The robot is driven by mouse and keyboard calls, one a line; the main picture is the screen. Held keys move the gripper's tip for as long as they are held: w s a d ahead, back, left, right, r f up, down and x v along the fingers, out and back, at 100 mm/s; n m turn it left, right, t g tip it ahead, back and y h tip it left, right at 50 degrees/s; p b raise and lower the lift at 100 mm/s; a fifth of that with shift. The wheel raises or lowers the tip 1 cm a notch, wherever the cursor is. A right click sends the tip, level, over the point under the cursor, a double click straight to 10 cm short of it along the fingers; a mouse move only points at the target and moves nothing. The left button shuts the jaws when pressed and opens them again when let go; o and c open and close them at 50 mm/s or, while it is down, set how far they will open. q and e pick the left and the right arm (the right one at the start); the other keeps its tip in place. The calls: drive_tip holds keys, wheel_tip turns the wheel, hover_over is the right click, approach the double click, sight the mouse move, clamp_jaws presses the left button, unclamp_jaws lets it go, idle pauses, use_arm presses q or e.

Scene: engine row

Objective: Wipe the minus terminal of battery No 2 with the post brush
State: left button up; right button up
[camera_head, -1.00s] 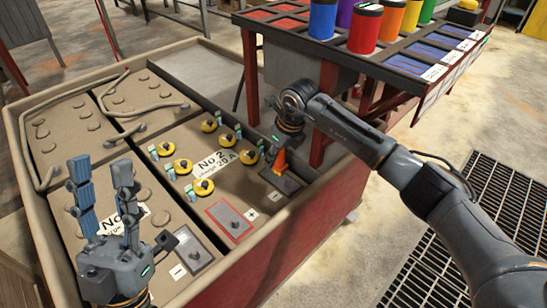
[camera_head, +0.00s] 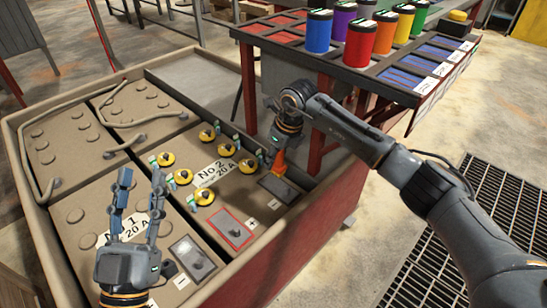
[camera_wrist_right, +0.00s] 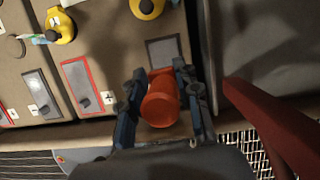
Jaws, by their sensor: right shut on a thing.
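Battery No 2 (camera_head: 208,211) is tan, with a "No.2 20 A" label and several yellow caps. Its minus terminal (camera_head: 284,192) is on a grey plate at the right end; the plate also shows in the right wrist view (camera_wrist_right: 163,50). The red-framed plus terminal (camera_head: 231,229) lies left of it. My right gripper (camera_head: 279,150) is shut on the orange post brush (camera_head: 281,164), which also shows in the right wrist view (camera_wrist_right: 160,103). The brush points down by the minus plate, hiding part of it; I cannot tell whether they touch. My left gripper (camera_head: 138,208) is open and empty over battery No 1.
Battery No 1 (camera_head: 80,243) is at the left, with its minus plate (camera_head: 192,257). A tan rim (camera_head: 262,240) surrounds the batteries. A rack (camera_head: 345,68) with several coloured cups stands behind on the right. A floor grate (camera_head: 470,240) lies at the right.

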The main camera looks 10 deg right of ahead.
drive_tip(key=shift+r+p, duration=0.45)
drive_tip(key=shift+r, duration=0.5)
use_arm(q)
drive_tip(key=f+g, duration=0.1)
drive_tip(key=w+f+g+y, duration=0.1)
drive_tip(key=f, duration=0.1)
drive_tip(key=w+a+f+g, duration=0.1)
drive_tip(key=f, duration=0.1)
